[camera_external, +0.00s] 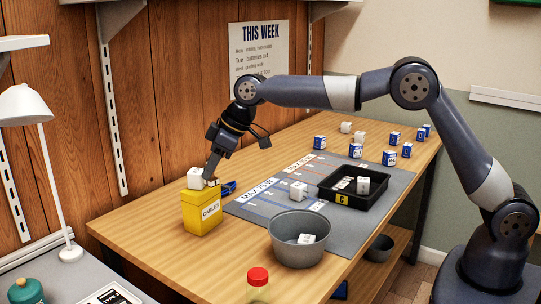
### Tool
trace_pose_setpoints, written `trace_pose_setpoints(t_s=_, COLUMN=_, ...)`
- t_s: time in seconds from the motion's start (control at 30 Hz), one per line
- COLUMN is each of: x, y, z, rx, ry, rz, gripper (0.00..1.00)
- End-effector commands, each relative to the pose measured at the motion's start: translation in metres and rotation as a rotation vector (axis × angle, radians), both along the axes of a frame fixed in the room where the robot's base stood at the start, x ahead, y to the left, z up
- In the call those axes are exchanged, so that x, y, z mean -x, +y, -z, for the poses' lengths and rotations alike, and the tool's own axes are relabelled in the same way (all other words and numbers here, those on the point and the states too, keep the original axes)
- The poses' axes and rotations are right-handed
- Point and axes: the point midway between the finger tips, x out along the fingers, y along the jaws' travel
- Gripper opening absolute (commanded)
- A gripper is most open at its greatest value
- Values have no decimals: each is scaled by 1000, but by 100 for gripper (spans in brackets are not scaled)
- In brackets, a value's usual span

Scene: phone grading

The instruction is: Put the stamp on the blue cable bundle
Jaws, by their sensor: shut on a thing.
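My gripper (210,178) points down at the top of the yellow box (200,216) labelled CABLES. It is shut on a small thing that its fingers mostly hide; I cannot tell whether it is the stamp. A white cube (195,178) shows at the box's top, just left of the fingertips. A small blue thing (229,188), perhaps the blue cable bundle, shows just right of the fingertips, behind the box. I cannot tell whether it touches the box. No stamp can be made out clearly elsewhere.
A grey round bowl (298,252) with a white piece inside stands at the front. A black tray (335,201) with white pieces sits on the grey mat (262,208). Several small blue boxes (389,158) stand at the back right. A red-capped bottle (258,278) is in front.

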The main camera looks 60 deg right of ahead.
Motion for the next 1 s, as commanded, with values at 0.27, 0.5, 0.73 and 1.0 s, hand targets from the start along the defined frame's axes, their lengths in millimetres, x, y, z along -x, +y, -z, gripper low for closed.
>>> trace_pose_setpoints(t_s=0.27, x=-52, y=-38, z=-19, rx=0, ry=-1, rz=122, gripper=0)
trace_pose_setpoints(t_s=0.5, x=-93, y=-76, z=-19, rx=0, ry=2, rz=243, gripper=0)
trace_pose_setpoints(t_s=0.73, x=-132, y=-131, z=-3, rx=1, ry=1, rz=411, gripper=0)
trace_pose_setpoints(t_s=1.0, x=-153, y=-197, z=23, rx=0, ry=-1, rz=613, gripper=0)
